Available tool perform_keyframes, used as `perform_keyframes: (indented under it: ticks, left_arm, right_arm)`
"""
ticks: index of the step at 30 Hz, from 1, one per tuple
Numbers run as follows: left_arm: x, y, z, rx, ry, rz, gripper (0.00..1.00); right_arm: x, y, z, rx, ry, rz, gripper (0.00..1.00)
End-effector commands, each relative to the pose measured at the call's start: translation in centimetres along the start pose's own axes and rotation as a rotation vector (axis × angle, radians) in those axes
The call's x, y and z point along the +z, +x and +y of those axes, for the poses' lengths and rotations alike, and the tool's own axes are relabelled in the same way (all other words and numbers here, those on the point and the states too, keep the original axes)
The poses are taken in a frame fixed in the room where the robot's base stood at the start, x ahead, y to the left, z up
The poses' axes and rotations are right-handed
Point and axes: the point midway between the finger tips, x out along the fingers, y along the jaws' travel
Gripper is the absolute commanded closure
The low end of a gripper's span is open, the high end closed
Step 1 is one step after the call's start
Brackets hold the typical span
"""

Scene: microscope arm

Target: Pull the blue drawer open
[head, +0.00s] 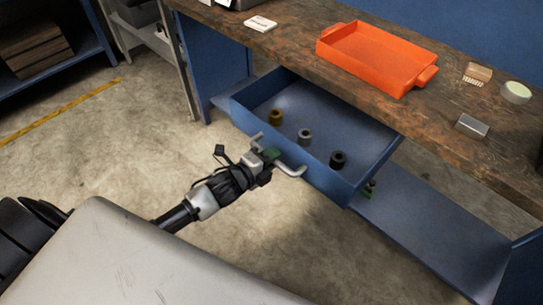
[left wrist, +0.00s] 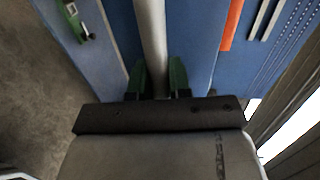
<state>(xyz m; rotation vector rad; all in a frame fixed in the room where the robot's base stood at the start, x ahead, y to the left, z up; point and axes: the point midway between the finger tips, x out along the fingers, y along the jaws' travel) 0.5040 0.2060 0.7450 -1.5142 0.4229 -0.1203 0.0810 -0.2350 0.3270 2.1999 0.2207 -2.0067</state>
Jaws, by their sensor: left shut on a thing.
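The blue drawer (head: 322,172) stands pulled out from under the wooden bench top in the head view, with its inside showing. Three small ring-like parts lie in it: a brass one (head: 276,117), a grey one (head: 305,136) and a black one (head: 338,159). My left gripper (head: 272,155) is at the drawer's front, shut on the light grey bar handle (head: 291,171). In the left wrist view the handle (left wrist: 152,40) runs between the two green fingertips (left wrist: 160,78). My right gripper is not in view.
An orange tray (head: 374,60) stands on the wooden bench top (head: 420,118) above the drawer. A small box, a tape roll (head: 516,92) and a metal block (head: 472,126) lie to its right. A blue lower shelf (head: 430,225) lies below. The concrete floor left of the drawer is clear.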

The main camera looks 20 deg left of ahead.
Motion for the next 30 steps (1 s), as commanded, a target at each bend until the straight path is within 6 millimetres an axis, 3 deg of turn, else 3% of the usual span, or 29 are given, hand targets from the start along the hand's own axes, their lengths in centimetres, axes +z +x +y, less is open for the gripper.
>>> perform_keyframes:
  ticks: [1, 6, 17, 30]
  left_arm:
    - [0.0, 0.0, 0.1, 0.003, 0.000, -0.001, 0.78]
    - [0.0, 0.0, 0.1, 0.002, 0.000, -0.001, 0.56]
    - [0.0, -0.8, 0.1, 0.003, 0.000, -0.001, 0.56]
    - [-0.1, -8.5, 0.1, 0.004, 0.000, 0.001, 0.56]
  right_arm:
    - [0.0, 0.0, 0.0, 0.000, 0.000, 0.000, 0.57]
    - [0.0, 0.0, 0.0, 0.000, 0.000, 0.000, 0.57]
    - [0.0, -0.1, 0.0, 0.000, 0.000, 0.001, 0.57]
    - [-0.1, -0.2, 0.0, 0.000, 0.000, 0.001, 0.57]
